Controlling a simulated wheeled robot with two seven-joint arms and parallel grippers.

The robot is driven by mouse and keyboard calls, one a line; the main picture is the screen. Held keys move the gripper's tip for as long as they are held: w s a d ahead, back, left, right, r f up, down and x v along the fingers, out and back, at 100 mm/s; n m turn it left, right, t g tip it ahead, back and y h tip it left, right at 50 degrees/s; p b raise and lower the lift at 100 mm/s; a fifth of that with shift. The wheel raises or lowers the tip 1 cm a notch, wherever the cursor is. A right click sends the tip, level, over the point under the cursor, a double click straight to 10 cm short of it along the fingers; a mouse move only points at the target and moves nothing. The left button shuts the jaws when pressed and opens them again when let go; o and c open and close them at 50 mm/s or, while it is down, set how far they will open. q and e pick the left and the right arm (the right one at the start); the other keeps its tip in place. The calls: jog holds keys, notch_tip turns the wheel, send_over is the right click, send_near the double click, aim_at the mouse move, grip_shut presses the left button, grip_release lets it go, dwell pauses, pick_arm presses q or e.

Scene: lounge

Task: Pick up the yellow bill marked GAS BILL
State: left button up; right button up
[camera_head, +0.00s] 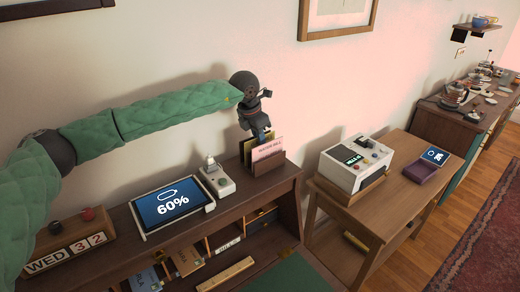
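A dark wooden letter holder (284,169) stands on top of the desk. In it, a pink bill marked WATER BILL (267,151) stands in front. A yellow bill (277,143) shows behind it, mostly covered; I cannot read any marking on it. My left gripper (262,133) points down right over the holder, at the top edges of the bills. Something blue shows at its fingertips, perhaps another bill. The view is too small to tell whether the fingers are open or closed on anything. My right gripper is out of view.
Labelled slots lie below. A side table to the right holds a white machine (357,162) and a purple tray (420,173). The wall is close behind.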

pick_arm(q)
jog(key=shift+f+b, duration=0.15)
jog(key=shift+b, duration=0.2)
grip_shut()
dwell(0.4)
